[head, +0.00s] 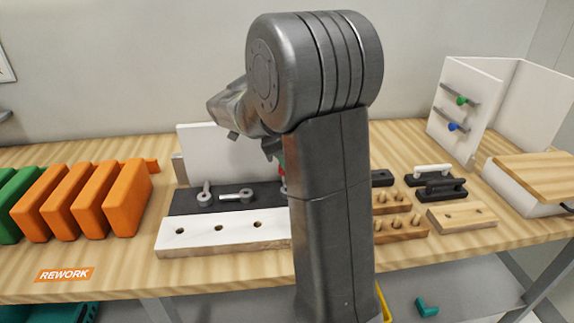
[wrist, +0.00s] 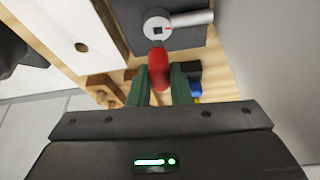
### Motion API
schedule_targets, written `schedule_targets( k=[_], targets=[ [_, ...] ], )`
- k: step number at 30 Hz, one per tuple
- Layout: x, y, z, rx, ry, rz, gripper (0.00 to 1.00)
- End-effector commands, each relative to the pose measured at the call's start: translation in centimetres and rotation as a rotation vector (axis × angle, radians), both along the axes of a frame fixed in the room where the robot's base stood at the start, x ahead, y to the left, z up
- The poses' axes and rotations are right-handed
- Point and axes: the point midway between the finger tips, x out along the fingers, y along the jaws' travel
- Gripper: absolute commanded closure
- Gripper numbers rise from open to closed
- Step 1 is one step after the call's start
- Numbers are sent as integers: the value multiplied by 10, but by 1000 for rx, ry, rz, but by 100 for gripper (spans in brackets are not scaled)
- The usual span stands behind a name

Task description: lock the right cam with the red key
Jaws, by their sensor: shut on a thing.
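My gripper (wrist: 163,70) has green fingers closed around the red key (wrist: 158,72) in the wrist view. The key's tip points at a round grey cam (wrist: 157,27) with a dark square socket and a lever to the right. The tip is close to the cam's rim; I cannot tell whether they touch. In the head view my arm covers most of the gripper and key, above the right part of the dark strip (head: 180,203).
A white-topped board (head: 205,238) with holes lies before the strip, and a white upright panel (head: 215,150) stands behind. Orange blocks (head: 128,197) stand at left.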

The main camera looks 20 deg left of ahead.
Motion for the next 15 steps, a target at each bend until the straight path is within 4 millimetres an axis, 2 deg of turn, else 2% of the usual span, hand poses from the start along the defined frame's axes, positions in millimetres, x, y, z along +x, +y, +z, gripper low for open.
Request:
schedule_targets(
  k=[15],
  targets=[
    [0,0,21,0,0,0,100]
  ],
)
